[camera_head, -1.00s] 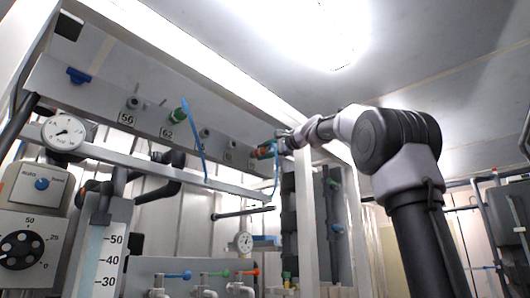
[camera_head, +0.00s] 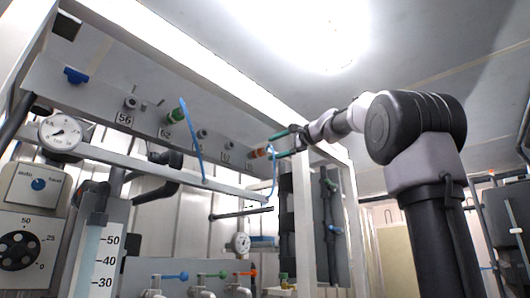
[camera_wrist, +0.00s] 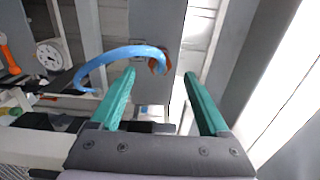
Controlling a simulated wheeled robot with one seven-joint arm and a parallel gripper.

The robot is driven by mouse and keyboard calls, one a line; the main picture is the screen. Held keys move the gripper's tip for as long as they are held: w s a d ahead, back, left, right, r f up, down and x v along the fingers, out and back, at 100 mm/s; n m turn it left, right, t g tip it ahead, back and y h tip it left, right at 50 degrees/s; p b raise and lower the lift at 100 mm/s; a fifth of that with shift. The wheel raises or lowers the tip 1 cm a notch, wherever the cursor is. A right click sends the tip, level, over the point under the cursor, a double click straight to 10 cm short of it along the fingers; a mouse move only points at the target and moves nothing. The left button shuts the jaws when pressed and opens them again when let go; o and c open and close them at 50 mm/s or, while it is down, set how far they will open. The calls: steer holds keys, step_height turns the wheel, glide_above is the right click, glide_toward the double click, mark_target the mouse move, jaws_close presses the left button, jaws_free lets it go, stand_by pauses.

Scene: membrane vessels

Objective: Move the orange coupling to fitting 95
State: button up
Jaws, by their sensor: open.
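The orange coupling (camera_head: 258,153) sits at the right end of the sloping grey panel (camera_head: 95,95), with a blue hose (camera_head: 273,174) hanging from it. In the wrist view the orange coupling (camera_wrist: 158,63) is on the panel, just beyond and between the teal fingertips, with the blue hose (camera_wrist: 115,54) arching left. My gripper (camera_head: 276,147) is open and empty, its fingers just to the right of the coupling; it also shows in the wrist view (camera_wrist: 159,74). Plates 56 (camera_head: 124,118) and 62 (camera_head: 165,132) are readable. The plates further right are too small to read, so I cannot tell which is 95.
A green coupling (camera_head: 172,117) with a blue hose (camera_head: 193,145) is on the panel near 62. Bare grey fittings (camera_head: 202,133) lie between it and the orange coupling. A rail (camera_head: 150,164) runs below. A white post (camera_head: 304,215) stands below my gripper.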

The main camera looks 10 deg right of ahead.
steer(key=v, duration=0.4)
stand_by(0.5)
steer(key=s+f+n+g+h, duration=0.2)
steer(key=s+f, duration=0.5)
steer(key=f, duration=0.9)
steer(key=s+f+n+g+h, duration=0.2)
steer(key=s+f, duration=0.6)
steer(key=f, duration=0.9)
steer(key=s+f+n+g+h, duration=0.2)
steer(key=s+f, duration=0.5)
steer(key=f, duration=0.9)
steer(key=g+h, duration=0.1)
steer(key=h, duration=0.1)
steer(key=shift+s+f+n+h, duration=0.2)
steer(key=shift+f+n+h, duration=0.1)
steer(key=shift+n, duration=0.1)
steer(key=shift+d+r, duration=0.1)
